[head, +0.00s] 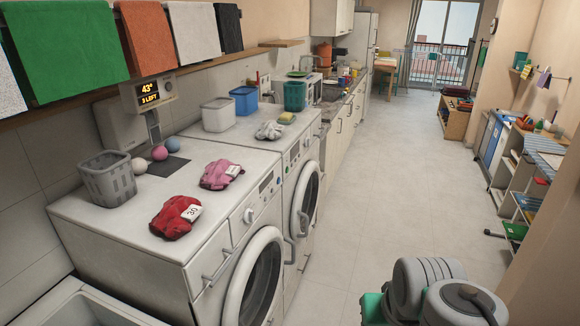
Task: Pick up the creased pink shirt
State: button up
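The creased pink shirt (219,174) lies crumpled on top of the nearer white washing machine (110,216), close to its back right. It has a white tag with dark marks too small to read. My gripper does not show in the head view. Only grey and green parts, which look like my own arm, show at the bottom right, well apart from the shirt.
A crumpled red garment (175,218) with a white tag lies nearer than the pink shirt. A grey basket (108,178) and several balls (159,153) stand behind. A white crumpled cloth (269,130) lies on the farther machine. The floor (385,190) is clear.

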aim_at(219, 174)
jog(key=z, duration=0.3)
jog(key=i, duration=1.1)
jog(key=u, duration=1.1)
